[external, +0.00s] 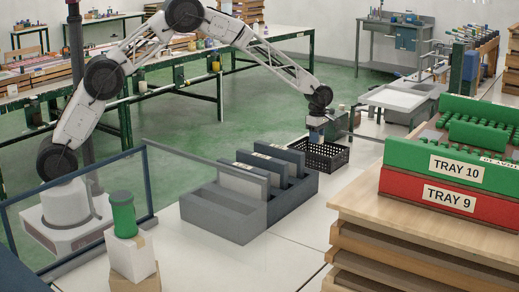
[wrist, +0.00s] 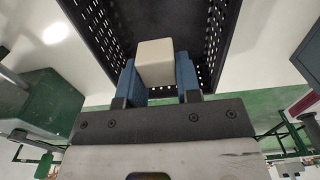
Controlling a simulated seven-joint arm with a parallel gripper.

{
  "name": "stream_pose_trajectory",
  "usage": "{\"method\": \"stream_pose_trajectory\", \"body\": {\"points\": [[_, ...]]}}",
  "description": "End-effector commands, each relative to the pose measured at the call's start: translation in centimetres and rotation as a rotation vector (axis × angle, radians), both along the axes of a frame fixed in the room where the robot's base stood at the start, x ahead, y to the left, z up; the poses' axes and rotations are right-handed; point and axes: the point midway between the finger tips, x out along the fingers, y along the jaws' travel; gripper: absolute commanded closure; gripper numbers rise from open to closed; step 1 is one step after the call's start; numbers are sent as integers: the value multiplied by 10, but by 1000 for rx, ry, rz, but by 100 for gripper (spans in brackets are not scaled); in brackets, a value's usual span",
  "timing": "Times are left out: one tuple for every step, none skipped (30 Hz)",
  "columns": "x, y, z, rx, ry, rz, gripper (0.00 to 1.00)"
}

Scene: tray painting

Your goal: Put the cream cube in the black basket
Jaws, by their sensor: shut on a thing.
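The cream cube (wrist: 155,62) is between the two blue fingers of my gripper (wrist: 158,80) in the wrist view, and the gripper is shut on it. The black basket (wrist: 192,22) fills the upper middle of the wrist view, behind the cube. In the external view the black basket (external: 331,157) stands on the white table, right of the grey divided bin. My gripper (external: 316,137) is over the basket's left, far part there. The cube cannot be made out in the external view. How high it is above the basket floor is hard to tell.
A grey divided bin (external: 225,208) stands left of the basket. Stacked trays, green (external: 420,162) and red (external: 410,197), sit on wooden boards at the right. A green canister (external: 122,214) stands on a white box at front left. White table is clear in front of the basket.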

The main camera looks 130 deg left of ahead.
Motion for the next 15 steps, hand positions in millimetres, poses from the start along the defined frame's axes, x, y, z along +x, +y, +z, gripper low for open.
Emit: {"method": "stream_pose_trajectory", "body": {"points": [[0,0,-8,-1,1,0,91],[0,0,-12,-1,0,0,91],[0,0,-18,0,0,0,91],[0,0,-22,-1,0,0,91],[0,0,-26,-1,1,0,91],[0,0,-31,-1,1,0,91],[0,0,-34,0,0,0,91],[0,0,-36,0,0,0,91],[0,0,-38,1,0,0,91],[0,0,-40,1,-1,0,91],[0,0,-40,1,-1,0,91],[0,0,-41,1,-1,0,91],[0,0,-41,2,-1,0,91],[0,0,-41,2,-1,0,91],[0,0,-41,2,-1,0,91]]}}
